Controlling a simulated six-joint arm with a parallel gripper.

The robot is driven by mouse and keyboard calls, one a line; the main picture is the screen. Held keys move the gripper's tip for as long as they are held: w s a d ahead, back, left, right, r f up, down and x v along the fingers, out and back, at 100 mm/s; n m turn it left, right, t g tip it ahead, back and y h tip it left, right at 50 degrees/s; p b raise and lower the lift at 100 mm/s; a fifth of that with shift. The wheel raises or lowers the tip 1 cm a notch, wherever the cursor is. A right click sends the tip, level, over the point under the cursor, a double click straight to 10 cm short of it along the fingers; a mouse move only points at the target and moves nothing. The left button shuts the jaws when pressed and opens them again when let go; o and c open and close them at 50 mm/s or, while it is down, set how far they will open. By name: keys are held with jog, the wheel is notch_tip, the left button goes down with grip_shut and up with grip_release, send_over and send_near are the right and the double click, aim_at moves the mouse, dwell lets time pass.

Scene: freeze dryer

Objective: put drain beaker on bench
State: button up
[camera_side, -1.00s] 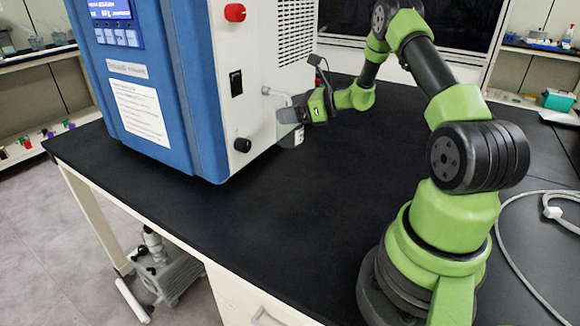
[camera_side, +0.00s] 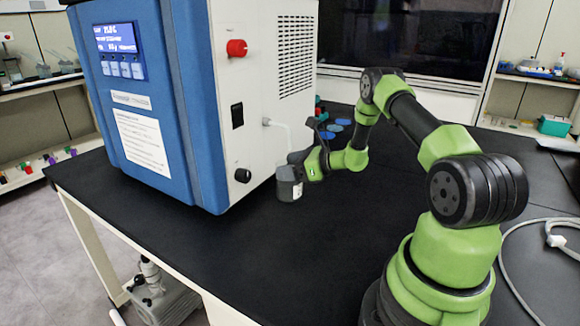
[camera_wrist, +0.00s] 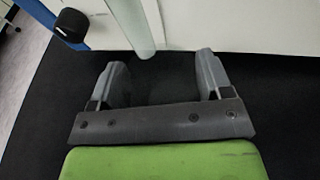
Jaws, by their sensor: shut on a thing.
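The drain beaker (camera_side: 289,189), a small grey cup with a pale patch, is beside the freeze dryer's right side in the side view. My gripper (camera_side: 297,161) is shut on it from the right, near its top. The beaker looks upright. I cannot tell whether its base touches the black bench (camera_side: 262,245) or hangs just above it. In the wrist view my gripper's two grey fingers (camera_wrist: 163,78) stand apart, and the beaker between them is not clearly seen.
The blue and white freeze dryer (camera_side: 188,150) stands close on the left, with a black knob (camera_side: 242,175) on its side. A pale drain tube (camera_side: 284,126) curves down from it near the beaker. The bench in front is clear. A grey cable (camera_side: 510,262) lies at right.

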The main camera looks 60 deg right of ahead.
jog(key=shift+f, duration=0.1)
jog(key=o, duration=1.3)
jog(key=shift+s+d+r, duration=0.1)
jog(key=shift+s+r, duration=0.15)
jog(key=shift+s, duration=0.05)
jog(key=v, duration=0.7)
jog(key=shift+w, duration=0.1)
